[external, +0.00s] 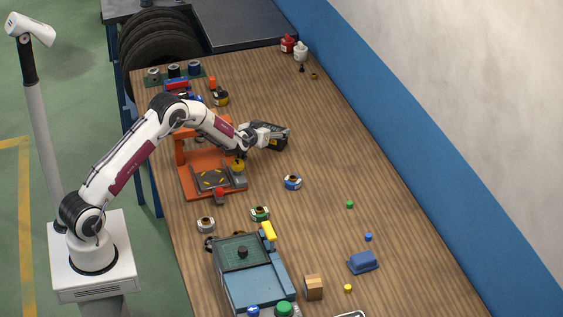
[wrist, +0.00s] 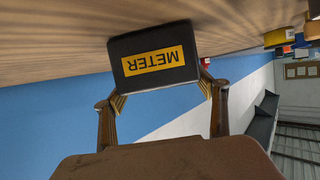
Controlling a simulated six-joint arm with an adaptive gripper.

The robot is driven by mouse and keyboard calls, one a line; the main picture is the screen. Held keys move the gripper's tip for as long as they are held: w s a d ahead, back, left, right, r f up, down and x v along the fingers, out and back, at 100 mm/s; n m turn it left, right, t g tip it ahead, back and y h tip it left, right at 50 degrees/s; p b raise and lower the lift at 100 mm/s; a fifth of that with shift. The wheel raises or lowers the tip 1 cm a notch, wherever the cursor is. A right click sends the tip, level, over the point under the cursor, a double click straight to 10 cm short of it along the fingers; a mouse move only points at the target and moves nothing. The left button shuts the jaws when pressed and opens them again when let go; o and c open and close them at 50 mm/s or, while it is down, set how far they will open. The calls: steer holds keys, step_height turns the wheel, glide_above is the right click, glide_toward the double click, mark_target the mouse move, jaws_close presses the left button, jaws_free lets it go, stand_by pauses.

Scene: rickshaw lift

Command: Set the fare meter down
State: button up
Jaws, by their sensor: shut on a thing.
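The fare meter (wrist: 158,52) is a dark box with a yellow label reading METER, upside down in the wrist view. My gripper (wrist: 160,91) is shut on it, with one finger at each side. In the external view my gripper (external: 267,136) reaches out to the right of the orange stand, over the wooden table (external: 335,165). The dark meter (external: 280,143) shows at its end. I cannot tell whether the meter's underside touches the table.
An orange stand (external: 198,181) with a dark plate is left of my gripper. A blue-ringed part (external: 292,182) lies nearby on the table. A blue rickshaw model (external: 258,282) stands at the front. The table right of my gripper is mostly clear.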

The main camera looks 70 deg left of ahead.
stand_by(0.3)
steer(key=o, duration=1.5)
steer(key=shift+r, duration=0.1)
steer(key=shift+v, duration=1.5)
steer(key=shift+r, duration=3.5)
